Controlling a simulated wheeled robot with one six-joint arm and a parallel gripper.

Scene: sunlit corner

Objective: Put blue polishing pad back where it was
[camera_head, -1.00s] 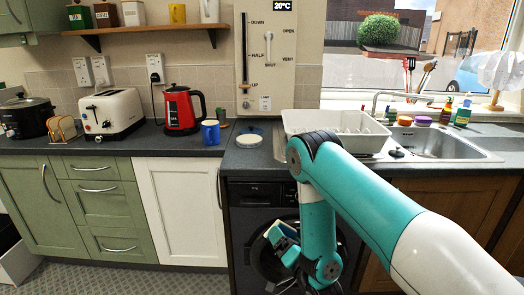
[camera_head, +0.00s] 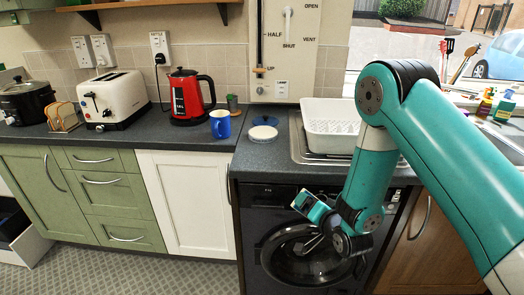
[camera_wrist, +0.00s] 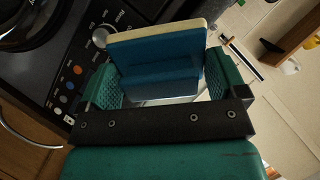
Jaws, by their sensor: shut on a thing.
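The blue polishing pad (camera_wrist: 158,62), a flat blue block with a cream face along its far edge, is held between the two teal fingers of my gripper (camera_wrist: 160,85) in the wrist view. In the head view my gripper (camera_head: 312,207) is low in front of the black washing machine (camera_head: 268,205), below the worktop edge.
The dark worktop (camera_head: 285,160) holds a blue mug (camera_head: 220,124), a round white-topped item (camera_head: 263,133), a blue disc behind it (camera_head: 264,121), a red kettle (camera_head: 187,97), a toaster (camera_head: 120,98) and a white dish rack (camera_head: 330,122). Worktop front is clear.

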